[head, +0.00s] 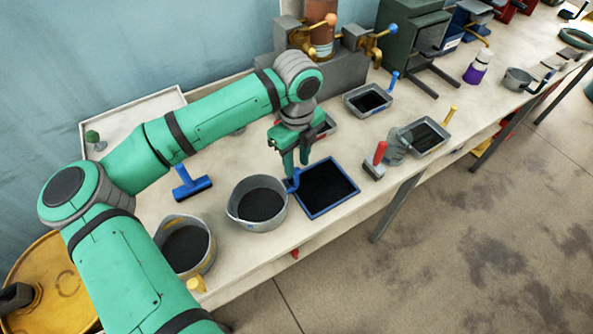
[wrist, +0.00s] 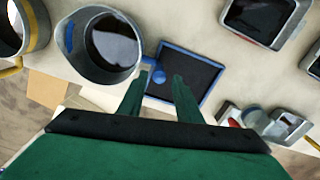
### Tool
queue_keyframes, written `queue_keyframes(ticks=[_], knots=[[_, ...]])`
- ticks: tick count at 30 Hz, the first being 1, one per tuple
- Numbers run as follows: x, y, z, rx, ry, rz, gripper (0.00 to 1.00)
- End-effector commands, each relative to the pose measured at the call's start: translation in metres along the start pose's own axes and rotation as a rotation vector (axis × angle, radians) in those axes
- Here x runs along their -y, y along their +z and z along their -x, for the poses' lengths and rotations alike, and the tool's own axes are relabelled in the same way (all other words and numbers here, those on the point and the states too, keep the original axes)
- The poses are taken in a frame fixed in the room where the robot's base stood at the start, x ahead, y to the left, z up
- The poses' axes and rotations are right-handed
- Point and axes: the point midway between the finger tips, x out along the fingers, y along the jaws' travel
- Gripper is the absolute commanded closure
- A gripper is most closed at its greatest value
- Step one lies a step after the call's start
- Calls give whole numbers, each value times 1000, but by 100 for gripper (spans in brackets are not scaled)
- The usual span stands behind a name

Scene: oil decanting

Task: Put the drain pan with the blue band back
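The drain pan with the blue band (head: 238,214) is a round grey pan of dark liquid. It stands upright on the bench, left of a dark square with a blue border (head: 349,201). Its blue patch (wrist: 68,36) and the pan's wall (wrist: 87,69) show in the wrist view. A blue knobbed handle (wrist: 158,75) sticks out from the pan's right side, over the bordered square's left edge. My gripper (head: 297,163) points down just above this handle. In the wrist view its fingers are apart, with the knob showing between the tips; I see no contact.
A similar round pan with a yellow band (head: 207,262) stands front left. Rectangular pans with a blue handle (head: 387,108) and a yellow handle (head: 440,146) stand to the right. A red-handled tool (head: 377,160) and a blue T-shaped tool (head: 194,187) lie nearby.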

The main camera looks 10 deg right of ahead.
Motion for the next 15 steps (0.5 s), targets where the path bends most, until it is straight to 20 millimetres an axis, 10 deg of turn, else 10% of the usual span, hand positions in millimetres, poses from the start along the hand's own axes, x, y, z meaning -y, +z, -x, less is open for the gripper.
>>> queue_keyframes(ticks=[15], knots=[[1,-1,54,0,0,-1,68]])
